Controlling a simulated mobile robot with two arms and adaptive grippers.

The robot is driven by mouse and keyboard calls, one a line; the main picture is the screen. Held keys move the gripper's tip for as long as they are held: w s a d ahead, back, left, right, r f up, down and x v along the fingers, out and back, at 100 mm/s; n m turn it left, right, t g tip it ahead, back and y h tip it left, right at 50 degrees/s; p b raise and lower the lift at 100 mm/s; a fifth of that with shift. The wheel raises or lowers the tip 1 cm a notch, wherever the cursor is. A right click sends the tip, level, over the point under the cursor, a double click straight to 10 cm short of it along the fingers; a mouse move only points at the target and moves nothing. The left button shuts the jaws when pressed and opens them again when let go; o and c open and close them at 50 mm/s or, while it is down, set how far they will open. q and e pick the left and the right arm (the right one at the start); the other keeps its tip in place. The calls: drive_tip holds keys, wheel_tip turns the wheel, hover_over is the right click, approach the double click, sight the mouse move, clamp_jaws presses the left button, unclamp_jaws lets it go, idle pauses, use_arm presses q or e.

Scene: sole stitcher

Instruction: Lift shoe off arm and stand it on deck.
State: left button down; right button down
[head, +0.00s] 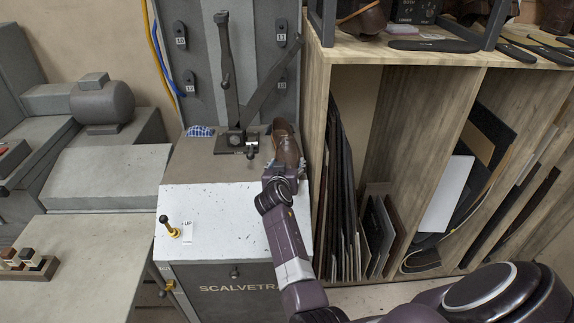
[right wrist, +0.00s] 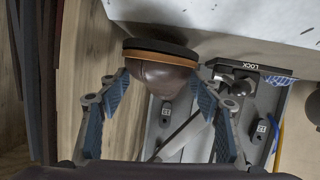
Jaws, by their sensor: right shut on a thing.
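A brown leather shoe (head: 287,147) is at the right side of the stitching machine, beside the machine's dark upright arm and lever (head: 228,75). My right gripper (head: 283,176) is shut on the shoe. In the right wrist view the shoe (right wrist: 160,78) sits between the two blue-padded fingers (right wrist: 160,105), with its dark sole and tan welt at the top of the picture. The machine's white speckled deck (head: 215,210) lies in front and to the left, bare over most of its surface. I cannot tell whether the shoe touches anything below. My left gripper is not in view.
A brass knob (head: 170,229) with a small label stands at the deck's left front. A blue checked cloth (head: 199,131) lies at the back left. A wooden rack (head: 390,110) with upright sheets stands close on the right. A metal block labelled LOCK (right wrist: 250,75) is near the shoe.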

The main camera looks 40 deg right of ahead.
drive_tip(key=shift+f+b, duration=0.3)
drive_tip(key=shift+b, duration=0.05)
drive_tip(key=shift+d+f, duration=0.15)
drive_tip(key=shift+d, duration=0.05)
drive_tip(key=shift+f+b, duration=0.2)
drive_tip(key=shift+b, duration=0.15)
drive_tip(key=shift+f, duration=0.15)
drive_tip(key=shift+d+f+b, duration=0.1)
drive_tip(key=shift+f+b, duration=0.2)
drive_tip(key=shift+b, duration=0.3)
